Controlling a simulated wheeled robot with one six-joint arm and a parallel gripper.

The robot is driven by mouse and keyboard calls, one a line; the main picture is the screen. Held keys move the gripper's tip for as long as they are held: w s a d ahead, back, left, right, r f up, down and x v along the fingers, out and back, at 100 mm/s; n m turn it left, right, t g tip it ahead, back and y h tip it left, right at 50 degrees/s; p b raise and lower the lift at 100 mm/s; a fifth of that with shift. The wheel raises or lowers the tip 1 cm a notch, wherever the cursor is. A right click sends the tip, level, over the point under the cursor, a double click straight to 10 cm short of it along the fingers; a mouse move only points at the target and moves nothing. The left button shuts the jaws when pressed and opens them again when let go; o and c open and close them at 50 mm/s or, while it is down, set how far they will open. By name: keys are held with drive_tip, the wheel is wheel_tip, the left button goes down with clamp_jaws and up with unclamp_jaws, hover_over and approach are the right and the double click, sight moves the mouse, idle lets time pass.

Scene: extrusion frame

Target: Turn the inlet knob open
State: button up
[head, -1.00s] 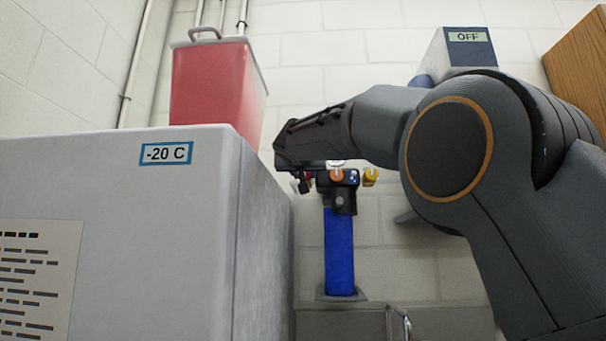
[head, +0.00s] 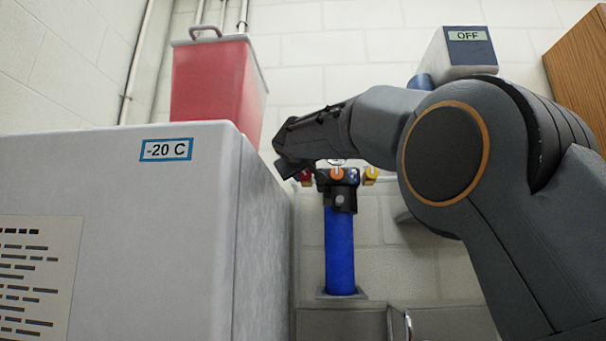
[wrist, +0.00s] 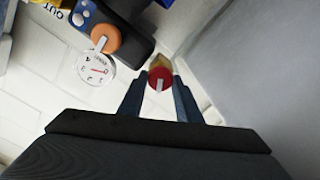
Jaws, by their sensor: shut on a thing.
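A dark filter head (head: 337,178) sits on an upright blue cylinder (head: 339,250) by the wall. A red knob (head: 306,175) is on its left end and a yellow knob (head: 370,175) on its right end. My gripper (head: 301,177) is at the left end. In the wrist view, its two fingers (wrist: 159,88) are shut on the red knob (wrist: 160,77), one on each side. A pale mark on that knob points down in the picture, with a brass part behind it. I cannot read an inlet label; "OUT" (wrist: 56,8) shows at the far end.
An orange knob (wrist: 104,40) and a round gauge (wrist: 97,68) are close to my fingers. A large grey -20 C cabinet (head: 265,235) stands close on the left. A box marked OFF (head: 463,48) is upper right.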

drive_tip(key=n+p, duration=0.1)
drive_tip(key=n, duration=0.5)
drive_tip(key=shift+a, duration=0.1)
drive_tip(key=n+p, duration=0.1)
drive_tip(key=n, duration=0.4)
drive_tip(key=shift+f+n, duration=0.15)
drive_tip(key=shift+n, duration=0.15)
idle(0.3)
drive_tip(key=o, duration=1)
drive_tip(key=shift+s, duration=0.15)
drive_tip(key=s+b, duration=0.3)
drive_tip(key=s, duration=0.4)
drive_tip(key=shift+s+a, duration=0.15)
drive_tip(key=shift+s, duration=0.1)
